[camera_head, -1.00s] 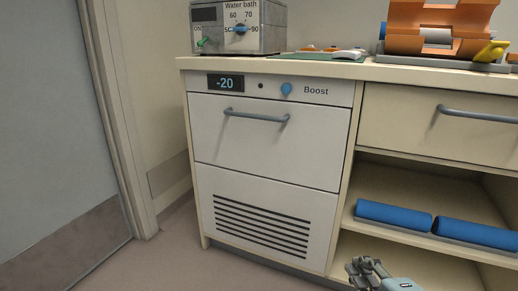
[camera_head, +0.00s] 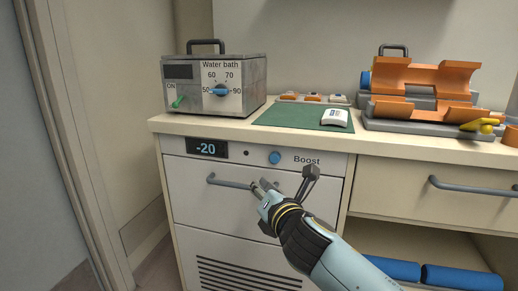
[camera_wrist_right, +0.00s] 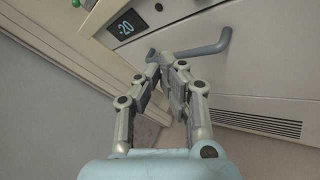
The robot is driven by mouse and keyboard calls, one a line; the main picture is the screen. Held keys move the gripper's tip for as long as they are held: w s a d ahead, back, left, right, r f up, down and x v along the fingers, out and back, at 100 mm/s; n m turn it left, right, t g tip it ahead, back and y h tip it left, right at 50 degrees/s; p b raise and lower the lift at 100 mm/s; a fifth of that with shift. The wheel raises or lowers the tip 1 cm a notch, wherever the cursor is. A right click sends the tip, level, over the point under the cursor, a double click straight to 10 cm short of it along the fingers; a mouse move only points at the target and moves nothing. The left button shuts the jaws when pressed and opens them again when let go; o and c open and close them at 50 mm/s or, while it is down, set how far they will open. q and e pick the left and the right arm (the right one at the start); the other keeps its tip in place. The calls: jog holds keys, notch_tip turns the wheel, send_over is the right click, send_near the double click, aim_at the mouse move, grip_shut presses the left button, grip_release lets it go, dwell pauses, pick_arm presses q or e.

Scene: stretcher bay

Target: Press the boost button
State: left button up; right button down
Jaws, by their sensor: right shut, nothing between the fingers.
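The boost button (camera_head: 275,158) is a round blue knob on the white front panel of the under-counter freezer, left of the word "Boost". In the head view my right gripper (camera_head: 257,188) is in front of the freezer's grey bar handle (camera_head: 228,183), below and left of the button. Its fingers are shut and empty. In the right wrist view the shut fingertips (camera_wrist_right: 160,58) overlap the left end of the handle (camera_wrist_right: 215,45). I cannot tell whether they touch it. The display (camera_head: 207,148) reads -20. The button is not visible in the wrist view. My left gripper is not in view.
On the counter stand a water bath (camera_head: 214,85), a green mat (camera_head: 300,118) with a white device (camera_head: 335,117), and an orange rack (camera_head: 425,80) on a grey base. Blue rolls (camera_head: 462,277) lie on the lower shelf. A drawer handle (camera_head: 470,187) sticks out at the right.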

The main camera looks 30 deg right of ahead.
aim_at(275, 158)
jog(key=shift+w+r, duration=0.1)
jog(key=shift+w, duration=0.05)
jog(key=shift+w+d+b, duration=0.2)
jog(key=shift+w+d, duration=1.2)
jog(key=shift+d, duration=0.3)
jog(key=shift+w+d+b, duration=0.2)
jog(key=shift+w+d, duration=1.2)
jog(key=shift+d, duration=0.25)
jog(key=shift+w+d, duration=0.25)
jog(key=shift+d, duration=0.05)
jog(key=shift+w+d, duration=0.55)
jog(key=shift+d, duration=0.1)
dwell(0.3)
jog(key=shift+s+a, duration=0.1)
dwell(0.3)
jog(key=shift+s+a+p, duration=0.3)
jog(key=shift+s+a, duration=0.45)
jog(key=shift+a, duration=0.1)
